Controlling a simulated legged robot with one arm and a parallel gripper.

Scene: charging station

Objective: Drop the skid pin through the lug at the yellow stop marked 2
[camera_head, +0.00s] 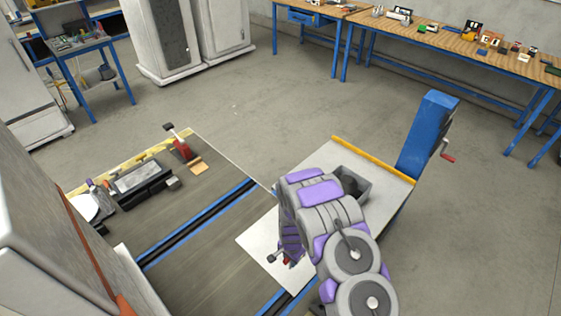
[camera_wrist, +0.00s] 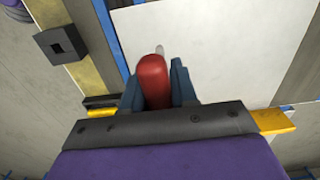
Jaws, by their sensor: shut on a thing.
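My gripper (camera_wrist: 158,88) is shut on a red-handled piece (camera_wrist: 153,78), which looks like the skid pin. A pale grey tip shows just beyond the red part. In the head view my gripper (camera_head: 283,259) is low at the left side of my arm, over the white plate (camera_head: 256,250), with a bit of red at the jaws. In the wrist view a dark square block with a hole (camera_wrist: 62,44), possibly the lug, sits on a yellowish strip at upper left, apart from the pin. A yellow bar (camera_wrist: 274,121) shows partly behind my gripper. No number 2 is readable.
A blue-edged slot (camera_head: 197,222) crosses the grey deck. A grey bin (camera_head: 350,183) and a yellow edge bar (camera_head: 372,160) lie beyond my arm, beside a blue post (camera_head: 425,135) with a red crank. A red-handled clamp (camera_head: 180,145) stands at the deck's far side. The floor behind is open.

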